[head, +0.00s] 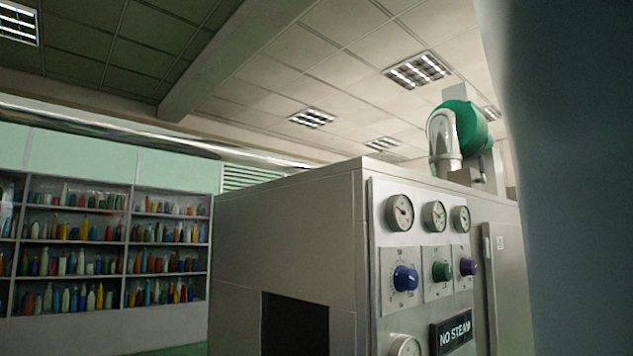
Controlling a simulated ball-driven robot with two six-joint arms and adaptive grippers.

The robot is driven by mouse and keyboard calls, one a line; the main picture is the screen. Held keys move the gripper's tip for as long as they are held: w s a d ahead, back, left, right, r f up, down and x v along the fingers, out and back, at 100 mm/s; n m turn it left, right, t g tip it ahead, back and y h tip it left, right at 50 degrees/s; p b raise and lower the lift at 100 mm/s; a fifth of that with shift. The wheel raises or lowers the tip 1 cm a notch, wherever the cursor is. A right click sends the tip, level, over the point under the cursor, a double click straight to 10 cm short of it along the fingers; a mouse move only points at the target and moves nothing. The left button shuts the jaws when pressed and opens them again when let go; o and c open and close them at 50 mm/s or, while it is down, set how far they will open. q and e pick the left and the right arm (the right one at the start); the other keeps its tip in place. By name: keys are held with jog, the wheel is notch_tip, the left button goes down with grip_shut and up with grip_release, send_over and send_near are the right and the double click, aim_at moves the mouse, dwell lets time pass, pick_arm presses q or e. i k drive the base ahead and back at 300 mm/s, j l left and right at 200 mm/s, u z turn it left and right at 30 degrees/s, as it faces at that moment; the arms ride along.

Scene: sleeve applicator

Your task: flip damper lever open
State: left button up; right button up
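The sleeve applicator (285,230) is a large beige metal cabinet in the middle and right of the head view. A green motor-like drum (474,127) with a silver elbow duct (442,140) stands on top. I cannot make out a damper lever for certain. Neither of my grippers shows.
A dark blurred surface (575,180) fills the right edge, close to the camera. A dark rectangular opening (295,325) is low in the cabinet's side. Shelves of coloured bottles (130,236) line the left wall. A long shiny pipe (120,125) runs above them.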

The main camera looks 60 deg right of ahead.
aim_at(483, 179)
jog(key=z, duration=2.85)
jog(key=i+l, duration=0.05)
